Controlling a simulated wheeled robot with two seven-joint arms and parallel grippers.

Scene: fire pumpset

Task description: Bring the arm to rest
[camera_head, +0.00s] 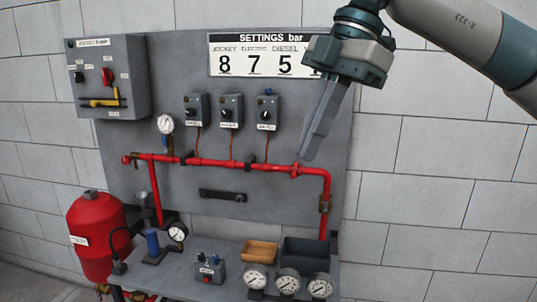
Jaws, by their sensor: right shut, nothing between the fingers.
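My right arm comes in from the top right, and its gripper (307,157) points down and a little left in front of the grey panel (225,155). The fingers are together with nothing between them. The fingertips are in front of the panel near the red pipe (240,163); whether they touch it I cannot tell. The gripper body covers the right end of the settings sign (255,60). My left gripper does not show.
A jockey pump box (110,75) and three switch boxes (230,110) are on the panel. Below, a bench (180,275) carries gauges (288,283), a tan tray (260,251) and a dark bin (305,253). A red tank (95,225) stands left. The wall at right is clear.

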